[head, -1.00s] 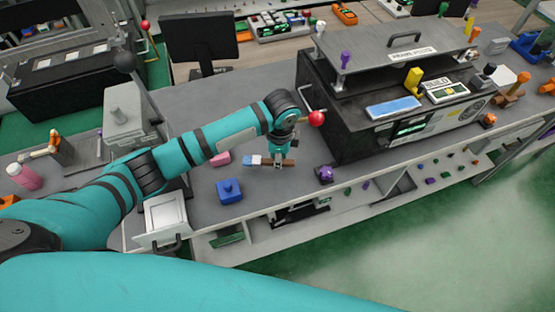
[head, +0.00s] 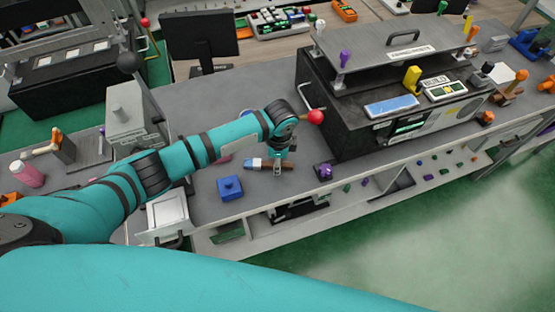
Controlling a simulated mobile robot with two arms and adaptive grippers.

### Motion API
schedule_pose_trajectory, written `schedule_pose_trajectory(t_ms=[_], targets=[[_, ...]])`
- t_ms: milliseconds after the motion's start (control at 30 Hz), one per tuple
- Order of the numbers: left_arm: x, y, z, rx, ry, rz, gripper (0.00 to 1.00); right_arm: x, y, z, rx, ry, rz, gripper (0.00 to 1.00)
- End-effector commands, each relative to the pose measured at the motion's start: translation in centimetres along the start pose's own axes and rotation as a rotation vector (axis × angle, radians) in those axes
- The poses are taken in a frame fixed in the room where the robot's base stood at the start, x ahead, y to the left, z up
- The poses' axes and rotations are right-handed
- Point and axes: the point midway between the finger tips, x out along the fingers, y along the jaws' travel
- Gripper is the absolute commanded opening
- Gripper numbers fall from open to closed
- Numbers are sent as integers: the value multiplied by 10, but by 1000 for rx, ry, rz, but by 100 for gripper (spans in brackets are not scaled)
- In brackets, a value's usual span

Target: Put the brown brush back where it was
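The brown brush (head: 288,168) lies across the bench top near its front edge. Its brown handle points right, and its white and blue end (head: 254,163) points left. My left gripper (head: 277,173) points down over the handle, with fingertips showing at its near side. The view is too small to tell whether the fingers are closed on the handle. The gripper partly hides the middle of the brush. My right gripper is out of view.
A blue block with a knob (head: 230,188) stands left of the brush. A purple knob fixture (head: 323,172) stands to the right. A black machine (head: 340,120) with a red-ball lever (head: 316,117) rises behind right. Bare bench shows between the block and brush.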

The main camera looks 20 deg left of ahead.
Motion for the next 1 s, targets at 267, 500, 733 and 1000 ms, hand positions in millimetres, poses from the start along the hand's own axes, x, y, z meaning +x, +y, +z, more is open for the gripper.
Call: schedule_pose_trajectory(t_ms=[267,500,733,1000], targets=[[-19,-1,0,1,3,-3,42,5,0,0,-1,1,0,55],[-69,-1,-1,1,3,-4,42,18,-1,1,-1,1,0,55],[-108,-1,-1,0,2,-2,42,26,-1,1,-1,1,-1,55],[-121,0,0,0,1,0,42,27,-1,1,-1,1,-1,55]])
